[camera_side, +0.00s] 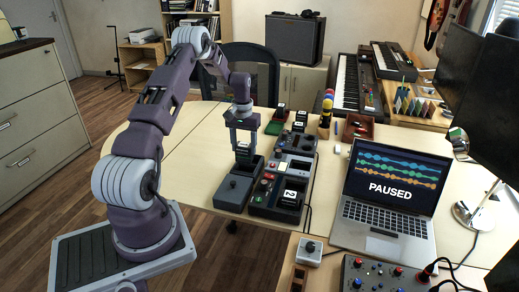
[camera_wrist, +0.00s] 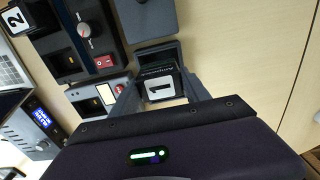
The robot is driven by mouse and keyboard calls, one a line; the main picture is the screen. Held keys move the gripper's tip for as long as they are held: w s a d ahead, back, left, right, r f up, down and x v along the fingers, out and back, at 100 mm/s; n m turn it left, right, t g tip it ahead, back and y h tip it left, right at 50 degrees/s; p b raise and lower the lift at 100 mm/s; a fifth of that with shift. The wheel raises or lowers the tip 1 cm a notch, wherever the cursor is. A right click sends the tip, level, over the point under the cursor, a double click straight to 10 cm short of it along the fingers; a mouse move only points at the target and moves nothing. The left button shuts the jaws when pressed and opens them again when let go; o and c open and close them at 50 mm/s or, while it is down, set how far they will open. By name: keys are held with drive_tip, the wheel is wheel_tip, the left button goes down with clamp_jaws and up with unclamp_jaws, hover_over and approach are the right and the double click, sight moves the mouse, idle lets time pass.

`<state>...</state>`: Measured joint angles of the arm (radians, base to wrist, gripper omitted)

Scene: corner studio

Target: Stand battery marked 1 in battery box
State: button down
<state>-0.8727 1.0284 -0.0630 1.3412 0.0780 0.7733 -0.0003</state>
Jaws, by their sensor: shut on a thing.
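The battery marked 1 (camera_wrist: 160,88) is a dark block with a white face bearing a black 1. In the wrist view it sits between the grey fingers of my gripper (camera_wrist: 161,97), which is shut on it. In the side view my gripper (camera_side: 243,143) points down over the open compartment of the grey battery box (camera_side: 232,192). The battery is over or partly in the compartment; I cannot tell how deep. Its lower end is hidden.
Beside the box stands a dark unit with a red switch (camera_wrist: 103,62) and a battery marked 2 (camera_side: 291,196). More numbered blocks (camera_side: 298,126) stand behind. A laptop (camera_side: 390,195) is to the right. The table left of the box is clear.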

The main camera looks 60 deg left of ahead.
sight(244, 161)
drive_tip(key=shift+f, duration=2.75)
drive_tip(key=shift+f, duration=0.6)
drive_tip(key=shift+c, duration=2.2)
unclamp_jaws()
drive_tip(key=shift+r, duration=2.95)
drive_tip(key=shift+r, duration=2.5)
